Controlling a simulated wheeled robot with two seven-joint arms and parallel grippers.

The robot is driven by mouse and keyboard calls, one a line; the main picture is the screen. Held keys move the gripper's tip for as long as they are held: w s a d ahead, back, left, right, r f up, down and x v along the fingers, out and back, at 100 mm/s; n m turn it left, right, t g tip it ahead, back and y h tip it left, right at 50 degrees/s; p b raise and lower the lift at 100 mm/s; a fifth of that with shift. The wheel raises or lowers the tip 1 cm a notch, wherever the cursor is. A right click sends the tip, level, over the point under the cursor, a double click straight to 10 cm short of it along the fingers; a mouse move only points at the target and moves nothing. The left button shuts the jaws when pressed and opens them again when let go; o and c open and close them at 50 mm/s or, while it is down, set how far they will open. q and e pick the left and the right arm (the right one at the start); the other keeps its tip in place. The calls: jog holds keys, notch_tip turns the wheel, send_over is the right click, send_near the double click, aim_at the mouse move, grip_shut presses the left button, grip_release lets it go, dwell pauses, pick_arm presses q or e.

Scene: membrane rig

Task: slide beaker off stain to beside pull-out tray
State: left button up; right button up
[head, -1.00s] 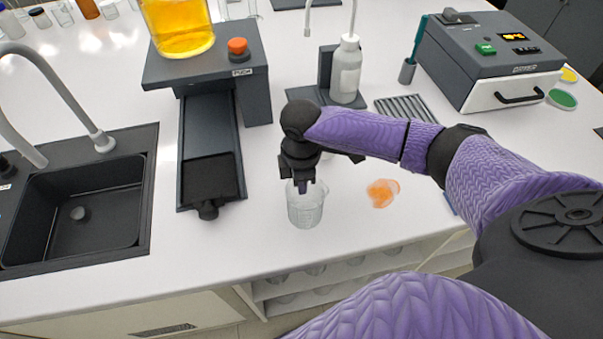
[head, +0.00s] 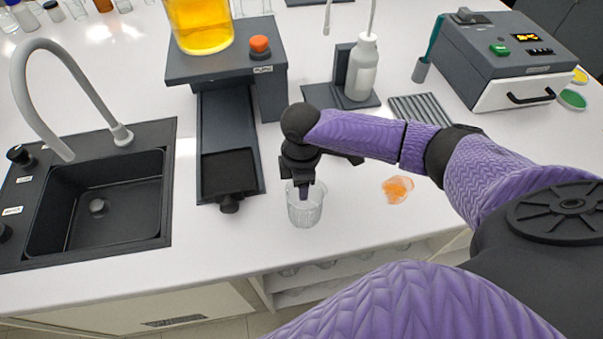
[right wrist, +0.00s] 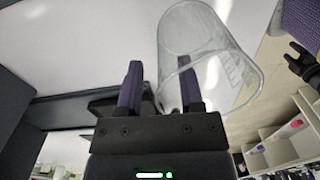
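The clear beaker (head: 304,212) stands upright on the white bench, between the pull-out tray and the stain. The orange stain (head: 397,189) lies uncovered to its right. The dark pull-out tray (head: 229,171) is to its left, with a gap between. My right gripper (head: 304,188) is down at the beaker's rim. In the right wrist view its fingers (right wrist: 160,88) are apart; one overlaps the beaker (right wrist: 208,60) and shows through the glass. Whether that finger is inside or behind the wall is unclear. My left gripper (right wrist: 301,62) shows small in the right wrist view, its fingers apart.
A sink (head: 95,205) with a tap is at the left. A stand with a yellow vessel (head: 203,25) is behind the tray. A wash bottle (head: 361,70), a ribbed rack (head: 425,108) and a grey device (head: 490,50) stand farther back. The bench's front edge is close.

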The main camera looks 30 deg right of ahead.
jog(key=shift+r, duration=0.35)
notch_tip(320, 180, up, 9)
jog(key=p, duration=0.2)
jog(key=shift+r+p, duration=0.15)
jog(key=shift+p, duration=0.15)
